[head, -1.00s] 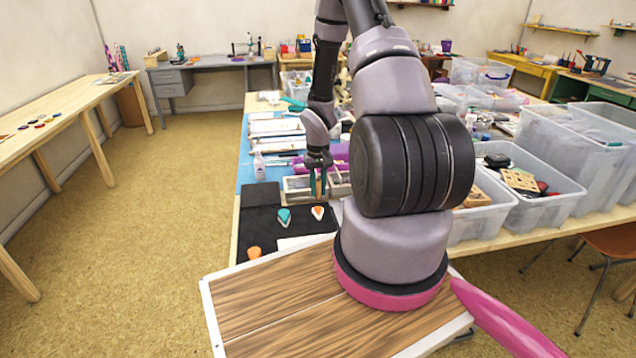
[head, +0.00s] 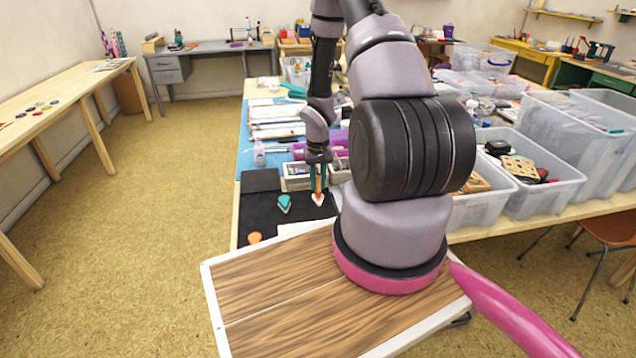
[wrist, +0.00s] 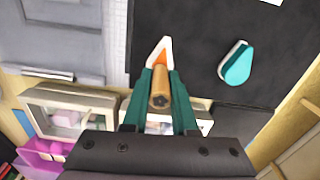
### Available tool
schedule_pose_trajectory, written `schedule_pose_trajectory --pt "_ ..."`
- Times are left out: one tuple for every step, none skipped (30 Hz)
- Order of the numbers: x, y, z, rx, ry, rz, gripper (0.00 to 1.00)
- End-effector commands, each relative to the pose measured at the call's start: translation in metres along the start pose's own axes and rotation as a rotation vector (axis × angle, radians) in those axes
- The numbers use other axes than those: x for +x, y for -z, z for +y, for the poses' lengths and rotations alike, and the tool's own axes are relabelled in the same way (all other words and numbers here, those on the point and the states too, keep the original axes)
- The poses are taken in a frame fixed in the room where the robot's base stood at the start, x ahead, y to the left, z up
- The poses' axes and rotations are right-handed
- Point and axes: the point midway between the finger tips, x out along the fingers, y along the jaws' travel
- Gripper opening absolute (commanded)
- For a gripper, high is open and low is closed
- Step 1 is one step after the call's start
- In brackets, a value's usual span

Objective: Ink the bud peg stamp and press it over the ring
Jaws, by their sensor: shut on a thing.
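My gripper (head: 318,186) is shut on a wooden peg stamp (wrist: 161,86), held between its teal fingers. The peg's round end faces the wrist camera; its stamping face is hidden. An orange drop-shaped inkpad with a pale rim (wrist: 157,48) lies just beyond the peg, and in the head view the same orange pad (head: 318,200) is right below the fingertips. I cannot tell whether the stamp touches it. A teal inkpad (head: 284,203) lies to its left; it also shows in the wrist view (wrist: 236,64). I cannot make out the ring.
The pads lie on a black mat (head: 258,215), with another orange piece (head: 255,237) near its front. A white sheet (head: 290,229) is partly hidden at the front. A compartment box (head: 296,178) stands behind the gripper. Clear plastic bins (head: 535,180) crowd the right.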

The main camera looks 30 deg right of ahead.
Motion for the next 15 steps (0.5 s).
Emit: schedule_pose_trajectory --pt "-0.0001 0.0 0.0 0.0 0.0 0.0 0.0" --pt "-0.0001 0.0 0.0 0.0 0.0 0.0 0.0" --pt "0.0 0.0 0.0 0.0 0.0 0.0 0.0" --pt "0.0 0.0 0.0 0.0 0.0 0.0 0.0" --pt "0.0001 0.0 0.0 0.0 0.0 0.0 0.0" --pt "0.0004 0.0 0.0 0.0 0.0 0.0 0.0" --pt "0.0006 0.0 0.0 0.0 0.0 0.0 0.0" --pt "0.0009 -0.0001 0.0 0.0 0.0 0.0 0.0" --pt "0.0013 0.0 -0.0001 0.0 0.0 0.0 0.0" --pt "0.0017 0.0 0.0 0.0 0.0 0.0 0.0" --pt "0.002 0.0 -0.0001 0.0 0.0 0.0 0.0" --pt "0.0025 0.0 -0.0001 0.0 0.0 0.0 0.0" --pt "0.0028 0.0 0.0 0.0 0.0 0.0 0.0" --pt "0.0032 0.0001 -0.0001 0.0 0.0 0.0 0.0" --pt "0.0037 0.0001 -0.0001 0.0 0.0 0.0 0.0"
